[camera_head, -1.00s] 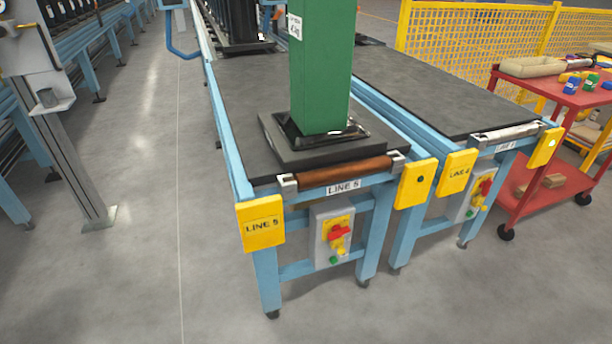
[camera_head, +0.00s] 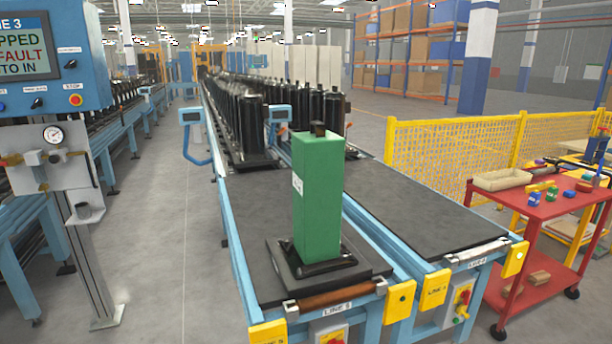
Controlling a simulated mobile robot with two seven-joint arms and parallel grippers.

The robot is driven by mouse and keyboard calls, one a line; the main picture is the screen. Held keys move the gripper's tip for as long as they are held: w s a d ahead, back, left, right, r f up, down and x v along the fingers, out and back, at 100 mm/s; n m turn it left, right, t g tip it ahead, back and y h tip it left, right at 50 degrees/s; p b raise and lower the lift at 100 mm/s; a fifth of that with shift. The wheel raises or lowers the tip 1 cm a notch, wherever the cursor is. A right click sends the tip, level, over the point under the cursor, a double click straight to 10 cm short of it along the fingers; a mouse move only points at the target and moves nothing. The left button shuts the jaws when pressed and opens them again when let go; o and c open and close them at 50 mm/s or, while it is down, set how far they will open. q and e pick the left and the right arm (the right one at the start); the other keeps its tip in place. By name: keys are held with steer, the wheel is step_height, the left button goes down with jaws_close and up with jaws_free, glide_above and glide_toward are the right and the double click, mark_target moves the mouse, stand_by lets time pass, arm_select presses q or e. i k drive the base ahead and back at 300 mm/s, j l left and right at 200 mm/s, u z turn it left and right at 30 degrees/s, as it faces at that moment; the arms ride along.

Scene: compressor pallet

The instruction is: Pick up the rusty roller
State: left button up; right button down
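The rusty roller (camera_head: 337,299) is a brown, rust-coloured cylinder lying across the front end of the line 5 conveyor. It sits between two grey end brackets, just above the "LINE 5" label. Right behind it a tall green block (camera_head: 317,195) stands upright on a dark square pallet (camera_head: 284,270) on the belt. On the neighbouring conveyor a pale metal roller (camera_head: 480,252) lies in the same kind of place. Neither of my grippers shows in the view.
A red cart (camera_head: 545,215) with a tray and small coloured items stands at the right. A yellow mesh fence (camera_head: 455,150) runs behind it. A gauge stand (camera_head: 55,160) and control cabinet (camera_head: 50,65) are at the left. The grey aisle floor (camera_head: 180,240) is clear.

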mark_target(331, 298)
steer(key=i+l, duration=0.15)
steer(key=l, duration=0.2)
steer(key=i+l, duration=0.1)
steer(key=l, duration=0.3)
steer(key=i+l+u, duration=0.1)
steer(key=l, duration=0.25)
steer(key=i+l, duration=0.2)
steer(key=l, duration=0.2)
steer(key=i+l, duration=0.1)
steer(key=l, duration=0.25)
steer(key=i+l+u, duration=0.1)
steer(key=l, duration=0.3)
steer(key=i+l, duration=0.15)
steer(key=l, duration=0.25)
